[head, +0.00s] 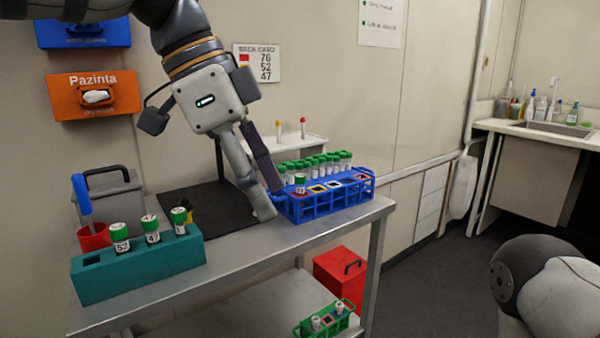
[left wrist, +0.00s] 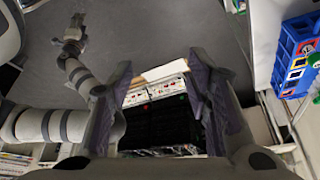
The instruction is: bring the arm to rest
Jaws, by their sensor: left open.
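My left gripper (head: 268,203) hangs over the steel bench, fingers pointing down, at the left end of the blue rack (head: 325,207). Its fingers are apart with nothing between them; they also show apart in the left wrist view (left wrist: 160,78). In the head view the fingers partly cover the rack's left end, and I cannot tell whether they touch it. The rack also shows at the right edge of the left wrist view (left wrist: 292,60). My right arm (head: 540,285) shows at the lower right; its gripper is outside the head view, and a small gripper-like end (left wrist: 74,30) shows in the wrist view.
A teal block (head: 140,272) with several green-capped tubes stands at the bench's front left, near a red cup (head: 94,237) and a grey box (head: 108,193). A black mat (head: 205,215) lies behind. A red box (head: 341,276) and a green rack (head: 326,320) sit lower down.

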